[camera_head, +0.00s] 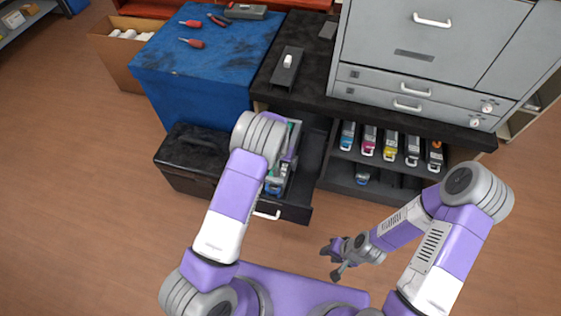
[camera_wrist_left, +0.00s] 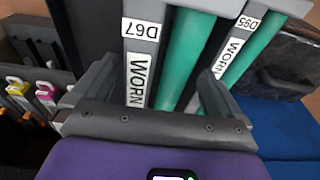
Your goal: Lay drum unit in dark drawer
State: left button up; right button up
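The dark drawer (camera_head: 312,172) stands pulled out below the black bench, its white handle (camera_head: 267,214) in front. In the left wrist view, two drum units with green cylinders lie side by side: one labelled D67 WORN (camera_wrist_left: 182,55) and one labelled D95 WORN (camera_wrist_left: 245,50). My left gripper (camera_wrist_left: 155,88) is over the drawer, with its fingers on either side of the D67 unit and seemingly small gaps beside it. In the head view my left arm partly hides the units. My right gripper (camera_head: 332,264) is open and empty, right of the drawer over the floor.
A shelf (camera_head: 375,160) with several coloured toner cartridges is right of the drawer. A black toolbox (camera_head: 190,160) stands close on its left, beside a blue-covered table (camera_head: 205,70). A grey cabinet (camera_head: 430,60) stands on the bench (camera_head: 325,95). The floor in front is clear.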

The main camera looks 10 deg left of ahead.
pick_arm(q)
jog(key=shift+r+p, duration=0.3)
jog(key=shift+r, duration=0.05)
notch_tip(320, 180, up, 12)
jog(key=s+p, duration=0.1)
jog(key=p, duration=0.3)
jog(key=shift+s+r+p, duration=0.2)
jog(key=shift+s+p, duration=0.2)
